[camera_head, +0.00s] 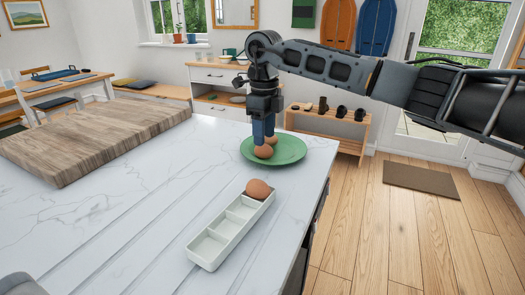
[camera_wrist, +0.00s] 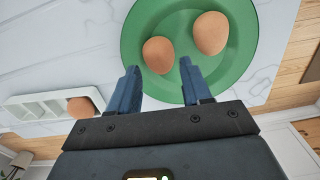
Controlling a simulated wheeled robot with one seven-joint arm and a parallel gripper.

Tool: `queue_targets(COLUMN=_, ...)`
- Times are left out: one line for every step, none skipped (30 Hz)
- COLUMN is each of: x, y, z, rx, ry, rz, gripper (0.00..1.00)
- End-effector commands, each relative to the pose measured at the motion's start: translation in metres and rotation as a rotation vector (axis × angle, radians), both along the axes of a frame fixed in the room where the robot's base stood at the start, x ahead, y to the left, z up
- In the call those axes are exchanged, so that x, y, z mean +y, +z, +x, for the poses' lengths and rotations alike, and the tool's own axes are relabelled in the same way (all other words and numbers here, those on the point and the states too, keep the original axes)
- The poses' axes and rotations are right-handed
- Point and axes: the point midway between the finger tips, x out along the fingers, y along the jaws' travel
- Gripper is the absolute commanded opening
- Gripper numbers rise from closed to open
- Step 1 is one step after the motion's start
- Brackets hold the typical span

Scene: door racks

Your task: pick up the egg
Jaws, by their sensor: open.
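Two brown eggs lie on a round green plate (camera_head: 290,150) near the counter's right edge. In the wrist view one egg (camera_wrist: 158,55) is nearer my fingers and a larger-looking egg (camera_wrist: 211,33) lies to its right. In the head view the front egg (camera_head: 264,151) is just below my fingers and the other egg (camera_head: 271,139) is partly hidden behind them. My gripper (camera_head: 264,134) points down over the plate; its blue fingers are apart with nothing between them in the wrist view (camera_wrist: 160,80). A third egg (camera_head: 258,189) sits in the far compartment of a white tray.
The white tray (camera_head: 208,254) has empty compartments nearest the camera. A thick wooden board (camera_head: 95,138) lies on the left of the white marble counter (camera_head: 110,215). The counter between board and tray is clear. A low wooden rack stands beyond the counter.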

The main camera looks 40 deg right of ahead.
Motion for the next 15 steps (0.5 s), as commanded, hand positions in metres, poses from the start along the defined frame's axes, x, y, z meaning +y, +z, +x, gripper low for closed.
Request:
queue_targets(x=0.001, y=-0.008, z=-0.001, rx=0.003, ry=0.0, rz=0.003, gripper=0.48)
queue_targets(x=0.001, y=-0.013, z=0.0, rx=0.003, ry=0.0, rz=0.003, gripper=0.48)
queue_targets(x=0.001, y=-0.019, z=0.0, rx=0.002, ry=0.0, rz=0.004, gripper=0.48)
queue_targets(x=0.001, y=-0.023, z=0.0, rx=0.002, ry=0.0, rz=0.004, gripper=0.48)
queue_targets(x=0.001, y=-0.027, z=0.0, rx=0.001, ry=0.0, rz=0.003, gripper=0.48)
queue_targets(x=0.001, y=-0.032, z=0.0, rx=0.001, ry=0.001, rz=0.004, gripper=0.48)
queue_targets(x=0.001, y=-0.034, z=0.0, rx=0.001, ry=0.001, rz=0.003, gripper=0.48)
queue_targets(x=0.001, y=-0.037, z=0.0, rx=0.001, ry=0.001, rz=0.002, gripper=0.48)
queue_targets(x=0.001, y=-0.038, z=0.0, rx=0.0, ry=0.001, rz=0.001, gripper=0.48)
queue_targets(x=0.001, y=-0.039, z=0.0, rx=0.0, ry=0.001, rz=0.001, gripper=0.48)
queue_targets(x=0.001, y=-0.04, z=0.0, rx=0.0, ry=0.001, rz=0.0, gripper=0.48)
queue_targets(x=0.001, y=-0.04, z=0.0, rx=0.0, ry=0.002, rz=0.0, gripper=0.48)
queue_targets(x=0.001, y=-0.04, z=0.0, rx=0.0, ry=0.002, rz=0.0, gripper=0.48)
queue_targets(x=0.001, y=-0.04, z=0.0, rx=0.0, ry=0.002, rz=0.0, gripper=0.48)
queue_targets(x=0.001, y=-0.04, z=0.0, rx=0.0, ry=0.002, rz=0.0, gripper=0.48)
